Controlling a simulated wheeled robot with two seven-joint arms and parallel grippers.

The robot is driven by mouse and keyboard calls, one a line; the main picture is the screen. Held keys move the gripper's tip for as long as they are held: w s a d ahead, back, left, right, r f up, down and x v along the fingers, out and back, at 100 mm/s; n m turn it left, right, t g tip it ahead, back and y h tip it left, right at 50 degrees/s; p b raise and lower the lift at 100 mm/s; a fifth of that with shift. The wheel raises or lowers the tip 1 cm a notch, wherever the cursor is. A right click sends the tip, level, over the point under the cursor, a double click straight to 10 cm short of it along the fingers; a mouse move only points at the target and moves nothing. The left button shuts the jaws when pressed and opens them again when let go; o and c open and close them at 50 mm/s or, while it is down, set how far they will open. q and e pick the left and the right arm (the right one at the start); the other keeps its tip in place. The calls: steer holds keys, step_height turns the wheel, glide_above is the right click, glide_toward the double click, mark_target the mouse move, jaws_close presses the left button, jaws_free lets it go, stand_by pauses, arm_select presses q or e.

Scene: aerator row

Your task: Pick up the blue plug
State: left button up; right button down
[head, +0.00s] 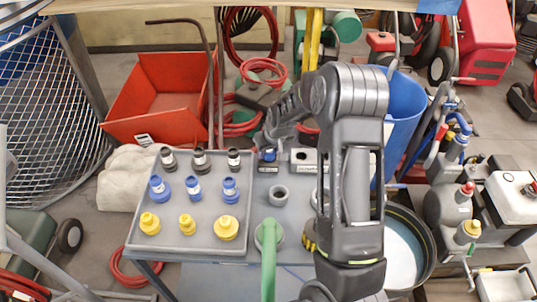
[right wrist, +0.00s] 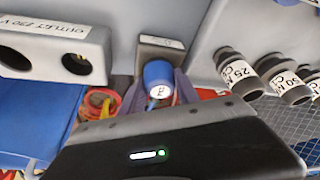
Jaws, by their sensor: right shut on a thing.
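A blue plug (head: 268,155) shows at the back of the grey table, just beneath my right gripper (head: 268,149). In the right wrist view the blue plug (right wrist: 161,77) is between the two fingers of the right gripper (right wrist: 159,98), which is shut on it. A small dark block with a pale label (right wrist: 161,42) is right beside the plug; I cannot tell whether the plug touches it. Three more blue plugs, such as the middle one (head: 193,188), stand in the middle row of the grey tray (head: 172,219). My left gripper is not in view.
The tray also holds black plugs (head: 200,160) and yellow plugs (head: 227,228). An outlet block with holes (right wrist: 30,48) is beside the gripper. A grey ring (head: 278,194) and a green pipe (head: 268,262) stand on the table. A blue bin (head: 403,115) is behind my right arm.

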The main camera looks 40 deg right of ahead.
steer(key=shift+r, duration=0.1)
step_height(320, 180, up, 9)
steer(key=shift+f+b, duration=0.1)
steer(key=shift+b, duration=0.65)
steer(key=shift+r, duration=0.5)
